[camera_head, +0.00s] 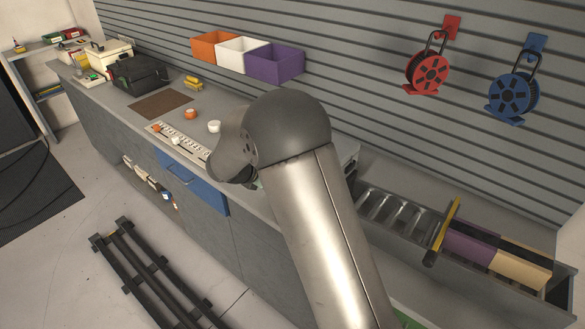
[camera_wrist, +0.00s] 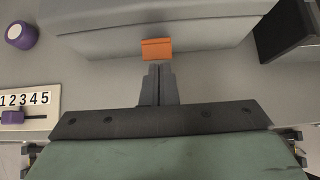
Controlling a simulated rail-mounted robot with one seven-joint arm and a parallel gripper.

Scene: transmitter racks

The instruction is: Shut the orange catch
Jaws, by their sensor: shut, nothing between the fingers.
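The orange catch (camera_wrist: 157,48) is a small flap on the front edge of a grey case (camera_wrist: 100,28) in the wrist view. My gripper (camera_wrist: 159,69) is shut and empty, with its fingertips just below the catch in the picture. I cannot tell whether they touch it. Whether the catch is fully down is unclear from this angle. In the head view my arm hides the catch and my gripper.
A purple knob (camera_wrist: 21,34) and a numbered slider panel (camera_wrist: 28,108) lie left of the case; a dark block (camera_wrist: 288,30) stands right.

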